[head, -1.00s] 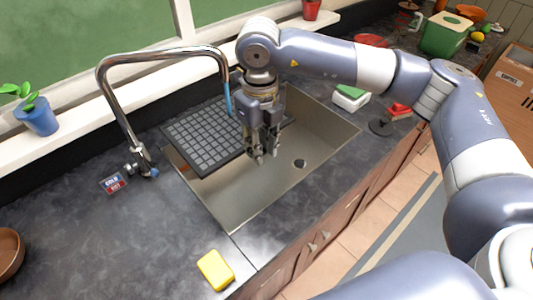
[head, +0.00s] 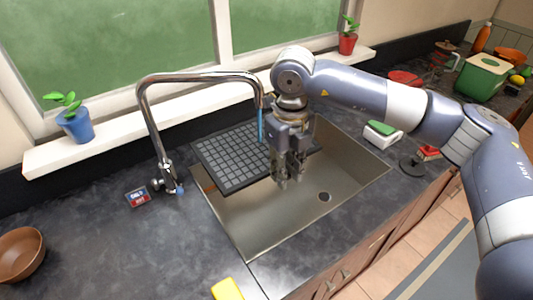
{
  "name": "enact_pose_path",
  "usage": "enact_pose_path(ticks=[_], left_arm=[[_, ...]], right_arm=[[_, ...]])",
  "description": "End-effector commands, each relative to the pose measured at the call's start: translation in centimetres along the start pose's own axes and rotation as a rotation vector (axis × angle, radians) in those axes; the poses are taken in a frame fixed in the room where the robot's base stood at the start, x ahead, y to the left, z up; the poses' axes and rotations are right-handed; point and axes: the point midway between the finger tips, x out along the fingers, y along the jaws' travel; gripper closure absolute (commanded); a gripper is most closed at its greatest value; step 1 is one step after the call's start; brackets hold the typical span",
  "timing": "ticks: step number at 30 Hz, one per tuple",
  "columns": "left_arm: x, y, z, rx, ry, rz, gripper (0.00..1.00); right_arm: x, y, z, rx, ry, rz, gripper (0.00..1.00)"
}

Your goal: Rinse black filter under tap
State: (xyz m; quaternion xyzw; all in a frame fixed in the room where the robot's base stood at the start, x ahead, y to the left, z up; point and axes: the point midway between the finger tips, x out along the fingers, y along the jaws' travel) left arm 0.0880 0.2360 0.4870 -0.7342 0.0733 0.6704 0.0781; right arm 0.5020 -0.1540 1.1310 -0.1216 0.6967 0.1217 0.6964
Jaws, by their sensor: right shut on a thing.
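The black filter (head: 232,159) is a flat dark panel with a grid of grey squares, held over the back left of the sink (head: 279,222). The chrome tap (head: 154,125) arches over it, and a blue stream of water (head: 261,125) falls from the spout onto the filter. My right gripper (head: 288,182) is shut on the filter near its right part, above the basin. The fingers hide some of the filter's right side. My left gripper is not in view.
A yellow sponge (head: 227,289) lies on the counter in front. A brown bowl (head: 20,254) stands at the left. A green and white sponge box (head: 382,133) and a dark round stopper (head: 412,165) are right of the sink. Plant pots line the sill.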

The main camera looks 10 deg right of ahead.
Motion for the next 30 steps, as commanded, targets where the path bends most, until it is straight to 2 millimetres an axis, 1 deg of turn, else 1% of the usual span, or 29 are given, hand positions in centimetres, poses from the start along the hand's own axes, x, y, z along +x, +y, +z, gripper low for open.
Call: enact_pose_path(ticks=[24, 30], left_arm=[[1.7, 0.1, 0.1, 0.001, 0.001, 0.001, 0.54], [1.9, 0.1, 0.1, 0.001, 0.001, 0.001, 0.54]], right_arm=[[0.1, 2.0, -6.3, -0.002, -0.001, 0.001, 1.00], [0.0, 2.3, -7.2, -0.001, -0.001, 0.000, 1.00]])
